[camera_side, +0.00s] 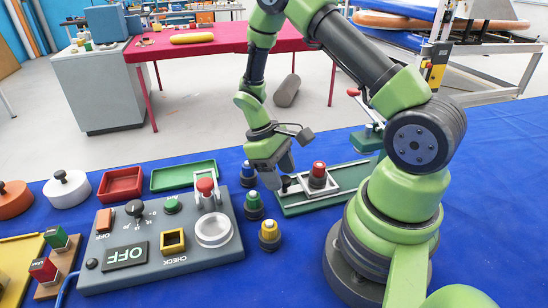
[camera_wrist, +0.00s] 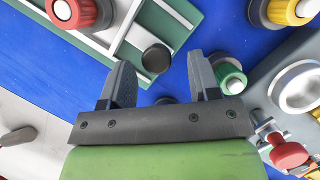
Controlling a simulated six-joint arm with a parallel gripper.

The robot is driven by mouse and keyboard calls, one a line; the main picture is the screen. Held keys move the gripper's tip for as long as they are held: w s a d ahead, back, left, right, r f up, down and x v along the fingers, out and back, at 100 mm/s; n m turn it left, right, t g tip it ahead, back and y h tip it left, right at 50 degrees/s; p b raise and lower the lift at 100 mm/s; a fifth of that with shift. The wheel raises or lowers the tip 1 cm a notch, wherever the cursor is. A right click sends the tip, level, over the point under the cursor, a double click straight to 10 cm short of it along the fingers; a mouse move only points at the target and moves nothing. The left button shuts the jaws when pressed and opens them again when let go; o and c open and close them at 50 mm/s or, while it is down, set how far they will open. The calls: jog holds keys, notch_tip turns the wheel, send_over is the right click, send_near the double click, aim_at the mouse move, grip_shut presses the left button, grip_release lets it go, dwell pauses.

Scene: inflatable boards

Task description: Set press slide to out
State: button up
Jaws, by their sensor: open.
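The press slide is a pale grey frame (camera_side: 310,189) on a long green base (camera_side: 297,208), right of the panel. A black knob (camera_side: 287,183) is at its left end, and the knob also shows in the wrist view (camera_wrist: 156,58). A piece with a red top (camera_side: 318,170) sits on the frame. My gripper (camera_side: 279,178) is low at the black knob. In the wrist view my gripper (camera_wrist: 159,62) is open, with the black knob in line with the gap between its fingertips. I cannot tell whether they touch.
Blue-topped (camera_side: 248,175), green-topped (camera_side: 254,206) and yellow-topped (camera_side: 269,236) pieces stand left of the base. The grey control panel (camera_side: 160,256) with a red lever (camera_side: 205,186) is further left. The press's red-tipped handle (camera_side: 353,92) rises behind my arm. Blue table is clear in front.

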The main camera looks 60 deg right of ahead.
jog(key=v, duration=0.9)
jog(key=shift+r, duration=0.1)
jog(key=s+a+r+m+t, duration=0.2)
jog(key=a+r+t, duration=0.25)
jog(key=r, duration=0.65)
jog(key=s+a+r+m+t+y, duration=0.2)
jog(key=s+a+r+t, duration=0.4)
jog(key=s, duration=0.4)
jog(key=shift+a+r+t, duration=0.4)
jog(key=shift+r+t, duration=0.1)
jog(key=shift+t, duration=0.05)
